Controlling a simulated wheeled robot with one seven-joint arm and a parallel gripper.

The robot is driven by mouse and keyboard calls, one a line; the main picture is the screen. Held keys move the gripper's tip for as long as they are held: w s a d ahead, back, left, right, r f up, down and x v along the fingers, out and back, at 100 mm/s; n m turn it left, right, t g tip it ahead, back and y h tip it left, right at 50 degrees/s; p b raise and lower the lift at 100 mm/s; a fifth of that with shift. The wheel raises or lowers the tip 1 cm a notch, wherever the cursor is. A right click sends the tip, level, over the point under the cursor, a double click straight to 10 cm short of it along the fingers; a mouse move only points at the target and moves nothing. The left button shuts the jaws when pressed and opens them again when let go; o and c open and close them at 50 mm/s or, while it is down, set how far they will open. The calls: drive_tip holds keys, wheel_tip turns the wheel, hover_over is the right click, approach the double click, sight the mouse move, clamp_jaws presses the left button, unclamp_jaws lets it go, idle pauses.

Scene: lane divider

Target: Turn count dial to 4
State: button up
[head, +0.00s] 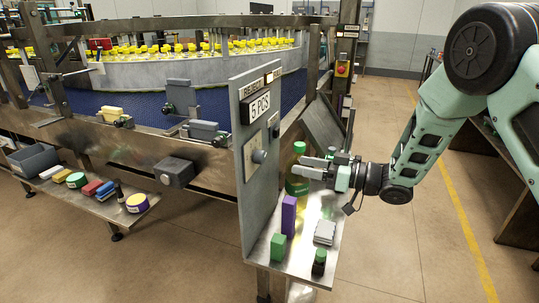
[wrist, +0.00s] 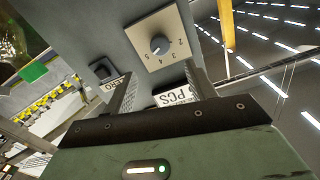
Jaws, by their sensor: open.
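The count dial is a grey round knob on a pale square plate, fixed to the grey upright panel. It shows in the head view (head: 258,156) and, larger, in the wrist view (wrist: 160,44). Digits such as 2, 3, 4 and 5 run around part of the knob. A small light mark is on the knob, but I cannot tell which digit it points to. My gripper (head: 300,167) is open and empty, to the right of the panel in the head view. In the wrist view its two fingers (wrist: 162,82) are apart, with the dial beyond their tips, not touched.
A "5 PCS" sign (head: 259,106) and a small dark switch (head: 273,131) sit on the panel near the dial.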

sight(264, 158)
drive_tip(key=p+x, duration=0.2)
drive_tip(key=x, duration=0.8)
drive_tip(key=shift+a, duration=0.15)
drive_tip(key=shift+f, duration=0.1)
drive_tip(key=c, duration=1)
